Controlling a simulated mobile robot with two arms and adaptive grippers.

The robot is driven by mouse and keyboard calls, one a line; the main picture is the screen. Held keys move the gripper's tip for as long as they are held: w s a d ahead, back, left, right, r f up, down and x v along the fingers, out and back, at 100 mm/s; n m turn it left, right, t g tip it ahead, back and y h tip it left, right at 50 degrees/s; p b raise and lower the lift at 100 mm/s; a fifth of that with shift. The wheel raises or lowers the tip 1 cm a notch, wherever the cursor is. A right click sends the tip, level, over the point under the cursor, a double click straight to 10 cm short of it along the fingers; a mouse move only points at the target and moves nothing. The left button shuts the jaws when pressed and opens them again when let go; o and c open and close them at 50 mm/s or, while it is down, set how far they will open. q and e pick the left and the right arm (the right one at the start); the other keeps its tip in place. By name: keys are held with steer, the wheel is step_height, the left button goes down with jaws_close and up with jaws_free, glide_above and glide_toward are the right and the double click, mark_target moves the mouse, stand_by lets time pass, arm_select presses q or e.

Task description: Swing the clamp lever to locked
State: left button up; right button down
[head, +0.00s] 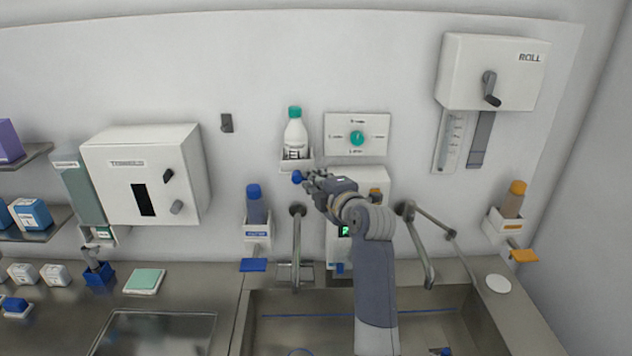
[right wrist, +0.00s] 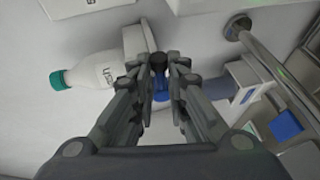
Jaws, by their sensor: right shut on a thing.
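My right gripper (head: 309,182) reaches up to the wall, below the white bottle (head: 296,135) with a green cap. It is shut on a small part at its fingertips, which I take for the clamp lever. A blue knob (head: 297,177) shows just past the fingertips in the head view. In the right wrist view the fingers (right wrist: 160,82) close around a small dark end (right wrist: 158,58), with blue behind it. The rest of the lever and any lock mark are hidden by the fingers. My left gripper is not in view.
A white device (head: 375,180) is partly behind my right arm. A blue-capped bottle (head: 255,208) stands in a holder to the left. Metal pipes (head: 297,245) flank the gripper, the other one (head: 418,250) right of my arm. A dial panel (head: 375,125) is above. The sink (head: 270,325) is below.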

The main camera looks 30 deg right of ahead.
arm_select(q)
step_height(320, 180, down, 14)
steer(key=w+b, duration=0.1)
steer(key=b, duration=1.3)
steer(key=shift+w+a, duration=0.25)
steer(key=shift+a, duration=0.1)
arm_select(e)
steer(key=a+f+m+t+h, duration=0.1)
steer(key=m+t, duration=0.1)
steer(key=m, duration=0.3)
steer(key=w+a+f+m+t+h, duration=0.1)
steer(key=m+t, duration=0.1)
steer(key=m, duration=0.4)
steer(key=a+f+m+t+h, duration=0.1)
steer(key=f+m, duration=0.1)
steer(key=m, duration=0.4)
steer(key=shift+w+a+f+t+h, duration=0.1)
steer(key=shift+w+t+h, duration=0.1)
steer(key=shift+t+h, duration=0.2)
steer(key=shift+m, duration=0.3)
steer(key=c, duration=1.7)
jaws_free()
steer(key=shift+o, duration=0.6)
steer(key=shift+w+a, duration=0.1)
steer(key=shift+f, duration=0.1)
